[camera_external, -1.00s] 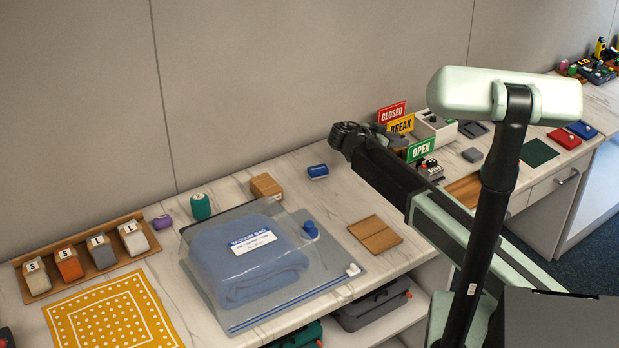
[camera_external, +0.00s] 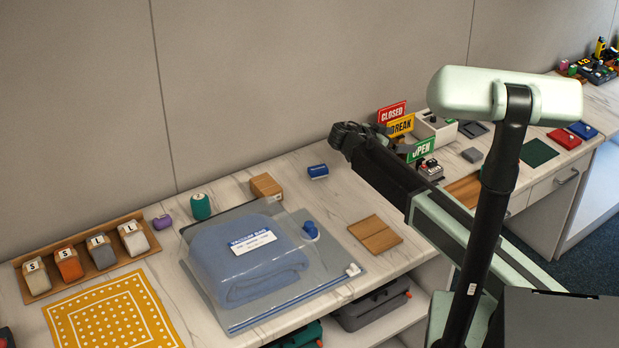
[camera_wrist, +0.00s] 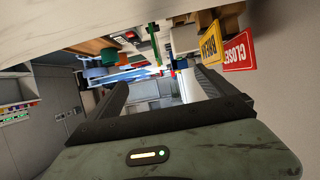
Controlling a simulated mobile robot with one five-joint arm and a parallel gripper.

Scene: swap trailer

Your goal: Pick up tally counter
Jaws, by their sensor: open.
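A small silver-and-dark device (camera_external: 430,170) stands on the counter just below the green OPEN sign. It may be the tally counter, but it is too small to be sure. My gripper (camera_external: 347,136) is above the counter near the back wall, to the left of the signs and apart from that device. In the wrist view my gripper (camera_wrist: 158,92) has its two dark fingers spread with nothing between them. I cannot make out the tally counter in the wrist view.
CLOSED (camera_external: 392,112), BREAK (camera_external: 400,125) and OPEN (camera_external: 421,150) signs stand close right of my gripper. A blue roll (camera_external: 318,171), a wooden block (camera_external: 266,186) and a vacuum bag (camera_external: 335,281) lie left. A brown wooden board (camera_external: 374,235) lies in front. Bare counter shows between.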

